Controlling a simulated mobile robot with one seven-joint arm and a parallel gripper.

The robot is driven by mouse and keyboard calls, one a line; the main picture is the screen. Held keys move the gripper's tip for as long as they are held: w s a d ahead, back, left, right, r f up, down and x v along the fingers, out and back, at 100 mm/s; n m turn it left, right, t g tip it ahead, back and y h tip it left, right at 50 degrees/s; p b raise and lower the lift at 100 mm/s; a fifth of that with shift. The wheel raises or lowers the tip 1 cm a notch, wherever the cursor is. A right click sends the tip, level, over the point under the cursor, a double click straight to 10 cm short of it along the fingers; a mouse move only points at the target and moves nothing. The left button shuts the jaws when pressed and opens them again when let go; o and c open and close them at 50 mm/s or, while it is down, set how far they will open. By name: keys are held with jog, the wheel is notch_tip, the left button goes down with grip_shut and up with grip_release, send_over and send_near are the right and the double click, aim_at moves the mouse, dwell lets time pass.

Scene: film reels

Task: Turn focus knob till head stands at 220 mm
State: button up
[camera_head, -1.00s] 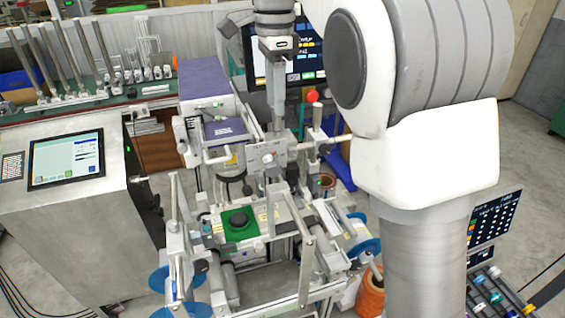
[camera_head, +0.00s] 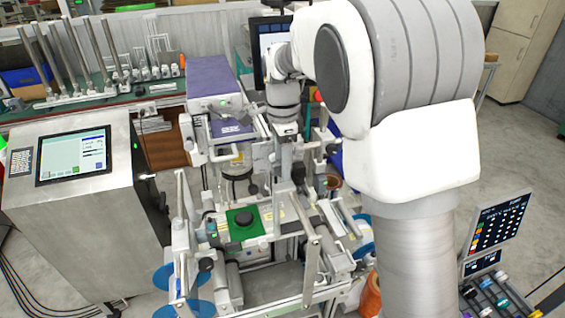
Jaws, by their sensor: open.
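My gripper (camera_head: 286,172) hangs fingers-down in front of the middle of the machine. Its jaws are open, and I see nothing held between them. The machine's head, with a purple-topped box (camera_head: 213,78), stands left of my gripper. A dark round knob (camera_head: 252,190) shows just left of my gripper, low on the head assembly. I cannot tell for certain whether it is the focus knob. My gripper and wrist hide part of the column and carriage behind them. No millimetre scale is readable.
A green plate (camera_head: 232,229) with a black round part lies below the head. A steel cabinet with a touchscreen (camera_head: 73,155) stands at left. Blue reels (camera_head: 166,277) hang at the lower left. A dark panel (camera_head: 499,226) stands at right. Upright metal arms surround the film path.

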jog(key=shift+f, duration=0.1)
jog(key=shift+f, duration=0.1)
grip_shut()
jog(key=shift+h, duration=0.3)
jog(key=shift+s+a+h, duration=0.1)
jog(key=shift+a+h, duration=0.05)
jog(key=shift+h, duration=0.35)
jog(key=shift+a+t+h, duration=0.15)
jog(key=shift+t+h, duration=0.25)
jog(key=shift+h, duration=0.5)
jog(key=shift+a+t+h+b, duration=0.1)
jog(key=shift+t+h+b, duration=0.2)
jog(key=shift+h+b, duration=0.45)
jog(key=shift+h, duration=0.65)
jog(key=shift+r, duration=0.2)
